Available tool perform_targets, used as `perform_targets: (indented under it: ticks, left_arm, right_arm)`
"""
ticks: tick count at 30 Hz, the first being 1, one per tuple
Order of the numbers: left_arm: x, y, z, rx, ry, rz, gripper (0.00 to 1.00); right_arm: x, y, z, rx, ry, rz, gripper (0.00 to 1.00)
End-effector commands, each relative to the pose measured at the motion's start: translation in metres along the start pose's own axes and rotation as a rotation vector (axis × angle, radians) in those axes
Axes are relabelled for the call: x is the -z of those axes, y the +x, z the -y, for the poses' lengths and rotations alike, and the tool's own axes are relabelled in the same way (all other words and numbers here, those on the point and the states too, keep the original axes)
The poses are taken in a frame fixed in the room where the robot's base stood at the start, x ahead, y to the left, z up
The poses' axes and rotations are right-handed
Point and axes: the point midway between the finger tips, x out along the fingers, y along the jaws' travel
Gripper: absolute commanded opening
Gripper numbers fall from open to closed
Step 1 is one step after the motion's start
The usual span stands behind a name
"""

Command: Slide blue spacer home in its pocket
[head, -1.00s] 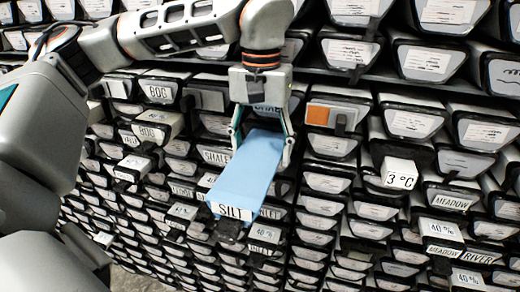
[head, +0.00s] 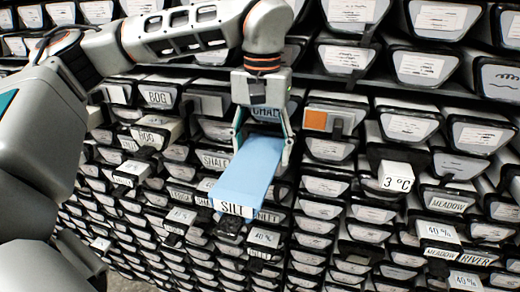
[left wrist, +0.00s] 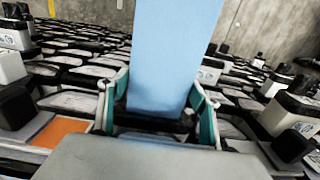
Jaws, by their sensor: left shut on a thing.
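The blue spacer (head: 250,168) is a long pale-blue block with a white SILT label on its near end. It slants out from the wall of core liners, its labelled end low and to the left. My left gripper (head: 263,150) comes down from above, its two fingers on either side of the spacer, and is shut on it. In the left wrist view the spacer (left wrist: 173,55) stands between the teal-sided fingers (left wrist: 158,112). A dark holder shows just under the labelled end. I cannot tell how far the spacer sits in any pocket. My right gripper is not in view.
Rows of dark-edged liners with pale labelled ends fill the wall. A block with an orange face (head: 316,120) is right of my gripper.

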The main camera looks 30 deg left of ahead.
Motion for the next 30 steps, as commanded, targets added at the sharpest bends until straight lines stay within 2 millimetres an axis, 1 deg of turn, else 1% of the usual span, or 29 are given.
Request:
perform_targets:
  ticks: [1, 7, 8, 9, 10, 19, 22, 26, 30]
  left_arm:
    - [0.006, -0.004, 0.001, -0.009, -0.013, -0.008, 0.41]
    - [0.011, -0.006, 0.001, -0.010, -0.013, -0.011, 0.41]
    - [0.011, -0.006, 0.001, -0.011, -0.012, -0.011, 0.68]
    - [0.011, -0.006, 0.001, -0.011, -0.012, -0.012, 0.78]
    - [0.011, -0.006, 0.001, -0.011, -0.012, -0.013, 0.82]
    - [0.013, -0.008, 0.001, -0.013, -0.012, -0.020, 0.82]
    - [0.013, -0.012, 0.001, -0.014, -0.011, -0.022, 0.82]
    - [0.011, -0.027, 0.001, -0.014, -0.011, -0.025, 0.82]
    - [0.008, -0.055, 0.000, -0.014, -0.007, -0.027, 0.82]
  right_arm:
    - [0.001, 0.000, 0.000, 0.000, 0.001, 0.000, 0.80]
    - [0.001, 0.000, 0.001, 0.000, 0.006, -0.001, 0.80]
    - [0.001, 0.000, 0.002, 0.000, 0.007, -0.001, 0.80]
    - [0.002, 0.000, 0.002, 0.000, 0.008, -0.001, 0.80]
    - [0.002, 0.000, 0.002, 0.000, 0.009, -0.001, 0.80]
    - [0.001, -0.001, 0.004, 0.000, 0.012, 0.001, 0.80]
    - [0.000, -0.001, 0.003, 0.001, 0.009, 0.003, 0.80]
    - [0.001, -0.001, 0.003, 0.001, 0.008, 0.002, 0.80]
    - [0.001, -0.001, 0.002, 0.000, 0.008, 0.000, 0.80]
